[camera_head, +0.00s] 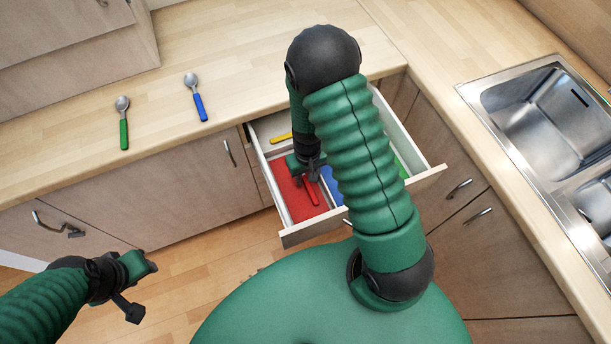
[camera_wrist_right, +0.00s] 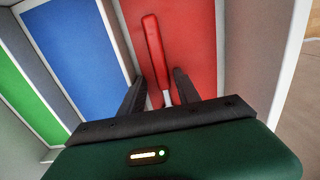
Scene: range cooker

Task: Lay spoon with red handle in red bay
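The spoon with red handle (camera_head: 311,191) is in the red bay (camera_head: 290,190) of the open drawer. In the right wrist view its red handle (camera_wrist_right: 155,50) points away from my gripper over the red bay floor (camera_wrist_right: 195,40). My right gripper (camera_head: 312,172) is down at the drawer. Its two fingers (camera_wrist_right: 160,92) are apart, on either side of the spoon's metal neck, with gaps visible beside it. The spoon's bowl is hidden behind the gripper. My left gripper (camera_head: 143,290) is open and empty, in front of the cabinets at lower left.
A blue bay (camera_head: 332,185) and a green bay (camera_head: 402,168) lie to the right in the drawer, partly hidden by my arm. A yellow-handled utensil (camera_head: 281,138) lies at the back. Green-handled (camera_head: 124,130) and blue-handled (camera_head: 199,104) spoons lie on the counter. A sink (camera_head: 540,110) is right.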

